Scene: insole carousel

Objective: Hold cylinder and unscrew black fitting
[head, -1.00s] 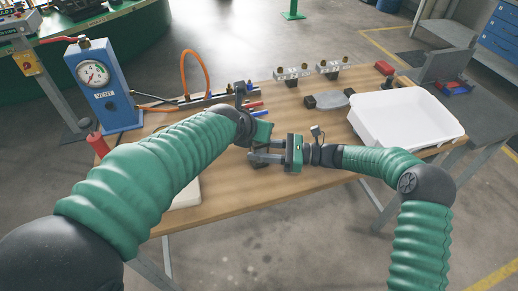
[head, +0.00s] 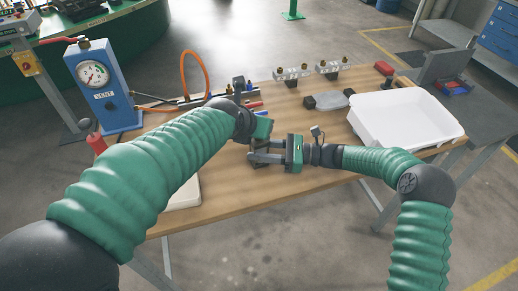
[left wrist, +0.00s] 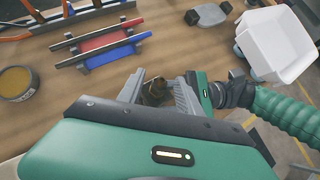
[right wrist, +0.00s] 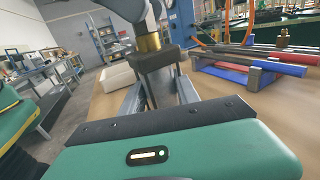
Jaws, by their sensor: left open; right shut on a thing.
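A black block-shaped piece (right wrist: 158,62) with a brass collar (right wrist: 148,42) is upright in the right wrist view. My right gripper (head: 257,157) is shut on the black piece, just above the table's front edge. In the left wrist view a dark brass-coloured part (left wrist: 153,91) shows between the fingers of my left gripper (left wrist: 158,98), which are open around it and apart from it. The left gripper reaches in from above. In the head view the left arm and hand hide much of the held piece. I cannot tell where cylinder and fitting join.
A blue gauge stand (head: 105,85) is at the left. Red and blue bars lie on a rack (left wrist: 100,45). Two racks with brass-tipped parts (head: 292,73) stand at the back. A white tray (head: 440,140) is at the right.

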